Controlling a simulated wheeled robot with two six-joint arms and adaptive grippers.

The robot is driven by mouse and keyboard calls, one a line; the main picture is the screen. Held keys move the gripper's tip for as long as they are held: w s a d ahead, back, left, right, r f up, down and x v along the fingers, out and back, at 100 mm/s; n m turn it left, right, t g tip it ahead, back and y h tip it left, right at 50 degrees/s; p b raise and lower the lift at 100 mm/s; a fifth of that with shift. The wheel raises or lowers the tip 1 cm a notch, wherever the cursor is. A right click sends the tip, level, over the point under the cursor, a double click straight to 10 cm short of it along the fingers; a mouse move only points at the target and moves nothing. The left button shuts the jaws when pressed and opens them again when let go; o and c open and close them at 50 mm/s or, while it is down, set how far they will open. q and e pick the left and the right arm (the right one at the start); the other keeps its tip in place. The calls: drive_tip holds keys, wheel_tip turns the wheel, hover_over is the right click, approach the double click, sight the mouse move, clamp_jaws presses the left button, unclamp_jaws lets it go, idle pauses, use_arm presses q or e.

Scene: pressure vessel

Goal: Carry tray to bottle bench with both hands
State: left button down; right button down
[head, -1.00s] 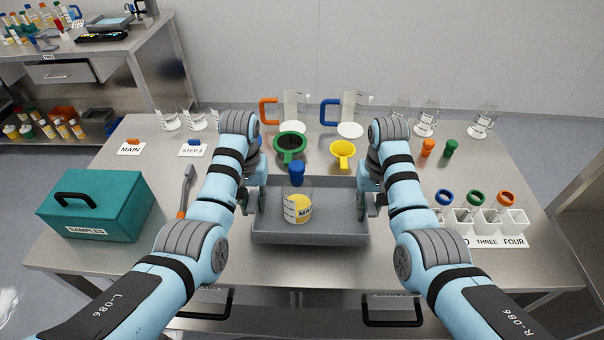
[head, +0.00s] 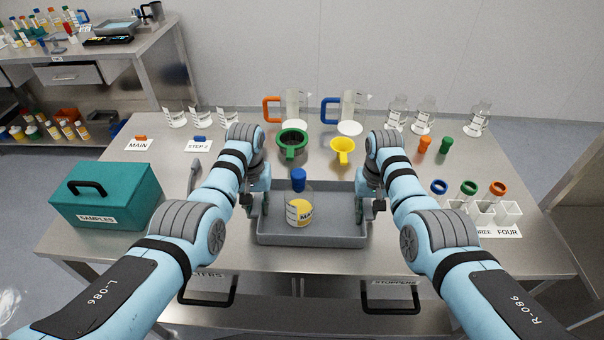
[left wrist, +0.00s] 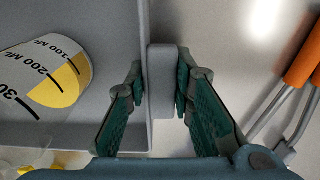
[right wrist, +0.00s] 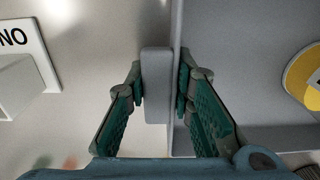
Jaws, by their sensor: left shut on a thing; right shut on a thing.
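The grey tray (head: 315,239) is in front of me at the main bench, between my two arms. My left gripper (head: 264,203) is shut on the tray's left handle, also seen in the left wrist view (left wrist: 161,85). My right gripper (head: 366,203) is shut on the right handle, also seen in the right wrist view (right wrist: 156,85). I cannot tell how far the tray is above the bench top.
A teal samples box (head: 130,195) stands left. A green funnel (head: 293,139), a yellow funnel (head: 343,146) and jugs with orange and blue handles are behind the tray. A rack (head: 490,212) and coloured rings are right. Another bench (head: 130,60) is at the back left.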

use_arm(q)
drive_tip(key=shift+a+f, duration=0.1)
drive_tip(key=shift+a, duration=0.05)
use_arm(e)
drive_tip(key=shift+d+f, duration=0.1)
drive_tip(key=shift+d, duration=0.1)
use_arm(q)
drive_tip(key=c, duration=1.6)
unclamp_jaws()
drive_tip(key=shift+w, duration=0.1)
use_arm(e)
drive_tip(key=c, duration=1.6)
unclamp_jaws()
drive_tip(key=shift+f, duration=0.1)
use_arm(q)
drive_tip(key=shift+o, duration=1)
drive_tip(key=shift+f, duration=0.15)
use_arm(e)
drive_tip(key=shift+o, duration=1)
drive_tip(key=shift+w, duration=0.15)
use_arm(q)
drive_tip(key=shift+w, duration=0.1)
use_arm(e)
drive_tip(key=shift+a+f, duration=0.1)
drive_tip(key=shift+r, duration=0.25)
use_arm(q)
wheel_tip(320, 180, up, 12)
use_arm(e)
wheel_tip(320, 180, up, 12)
drive_tip(key=shift+f, duration=0.15)
